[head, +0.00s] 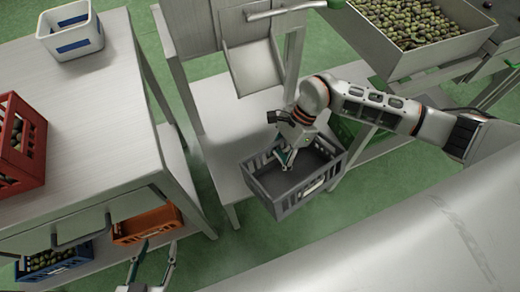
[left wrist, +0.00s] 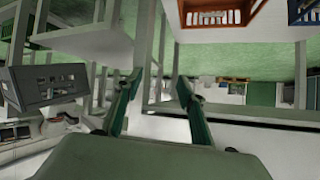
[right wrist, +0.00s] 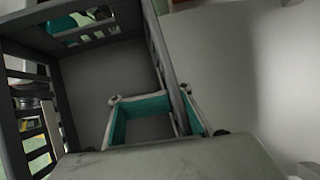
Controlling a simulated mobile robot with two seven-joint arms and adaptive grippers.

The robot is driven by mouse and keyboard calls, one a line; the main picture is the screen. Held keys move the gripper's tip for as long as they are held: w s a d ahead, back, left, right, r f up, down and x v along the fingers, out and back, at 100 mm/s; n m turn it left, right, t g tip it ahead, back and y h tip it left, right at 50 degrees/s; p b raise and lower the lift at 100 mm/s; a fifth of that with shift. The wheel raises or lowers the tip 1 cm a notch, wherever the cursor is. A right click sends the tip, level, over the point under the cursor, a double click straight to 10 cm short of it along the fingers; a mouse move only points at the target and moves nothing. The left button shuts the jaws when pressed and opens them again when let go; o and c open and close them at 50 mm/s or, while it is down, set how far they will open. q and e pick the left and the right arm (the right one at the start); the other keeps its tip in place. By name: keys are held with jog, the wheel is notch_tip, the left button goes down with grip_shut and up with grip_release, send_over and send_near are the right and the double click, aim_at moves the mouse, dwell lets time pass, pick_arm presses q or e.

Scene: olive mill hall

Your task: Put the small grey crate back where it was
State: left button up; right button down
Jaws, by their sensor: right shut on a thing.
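The small grey crate (head: 268,188) is in the middle of the head view, at the front of the low grey bench. It looks empty and has slotted walls. I cannot tell whether the crate touches the bench. It also shows at the left of the left wrist view (left wrist: 45,88). My left gripper (head: 158,250) is open and empty near the bottom edge of the head view, apart from the crate.
The low bench (head: 215,130) has bare top left of the crate. A table (head: 100,110) at left bears a white crate (head: 72,38) and a red crate (head: 20,140). Orange (head: 150,226) and blue (head: 55,262) crates sit below. An olive hopper (head: 420,55) stands at upper right.

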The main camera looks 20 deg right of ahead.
aim_at(277, 164)
jog(key=f, duration=0.1)
jog(key=f+m, duration=0.1)
jog(key=f, duration=0.1)
jog(key=f+m+b, duration=0.1)
jog(key=shift+s+d+f+t, duration=0.15)
jog(key=shift+s+t, duration=0.15)
jog(key=shift+s, duration=0.05)
jog(key=shift+w+f, duration=0.1)
jog(key=shift+w+d+m, duration=0.1)
jog(key=shift+m, duration=0.2)
